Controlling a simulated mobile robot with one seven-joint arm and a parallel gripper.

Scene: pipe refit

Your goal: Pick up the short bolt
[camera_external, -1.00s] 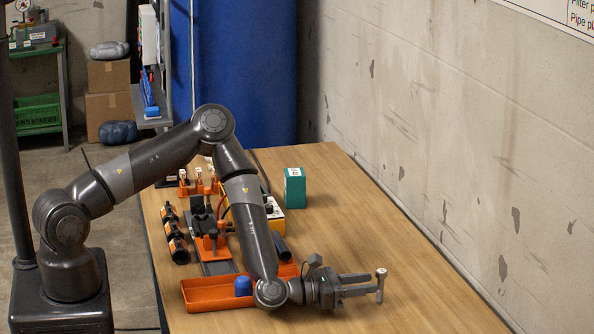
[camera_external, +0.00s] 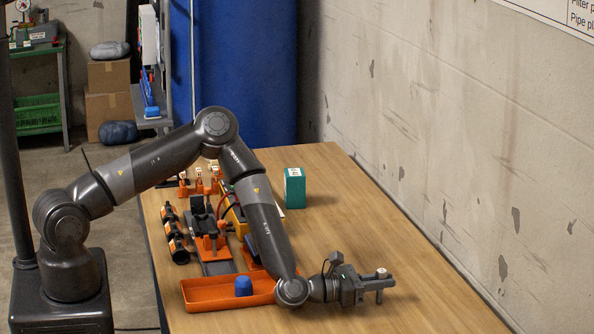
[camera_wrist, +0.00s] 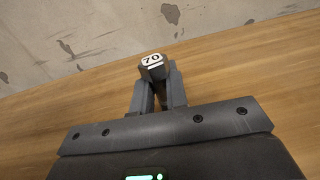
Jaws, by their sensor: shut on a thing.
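My gripper (camera_external: 380,282) is shut on the short bolt (camera_external: 382,272), over the front right part of the wooden table. Only the bolt's pale head stands out above the fingers in the external view. The bolt's shank is mostly hidden by the fingers. I cannot tell how far the bolt is above the tabletop.
An orange tray (camera_external: 205,303) with a blue cap (camera_external: 243,287) lies left of my gripper. Behind it are an orange-and-black fixture (camera_external: 210,245), black cylinders (camera_external: 177,245) and a green box (camera_external: 294,188). The table (camera_external: 400,240) is clear at the right, up to the wall.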

